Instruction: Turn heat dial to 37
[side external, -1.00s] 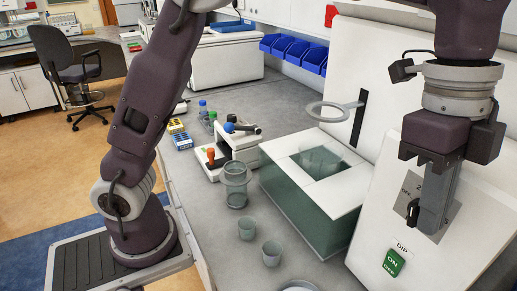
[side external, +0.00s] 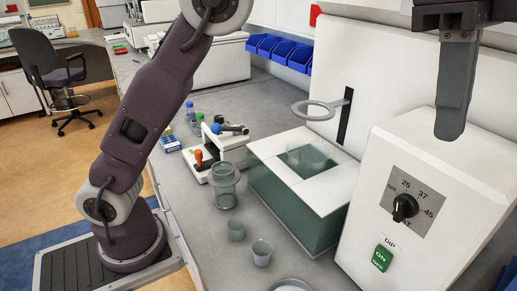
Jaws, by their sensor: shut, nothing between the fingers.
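The heat dial (side external: 404,208) is a black knob on a grey plate (side external: 421,190) on the front of the white machine. The plate is marked OFF, 25, 37 and 45 around the knob. The knob is small here, and I cannot tell exactly which mark its pointer faces. My gripper (side external: 450,134) points down, above and to the right of the dial, clear of it. Its fingers are together with nothing between them. No part of the dial is hidden.
A glass-sided water bath (side external: 300,215) with a white top stands left of the machine, under a ring holder (side external: 315,110). Beakers (side external: 237,229) stand on the grey bench in front.

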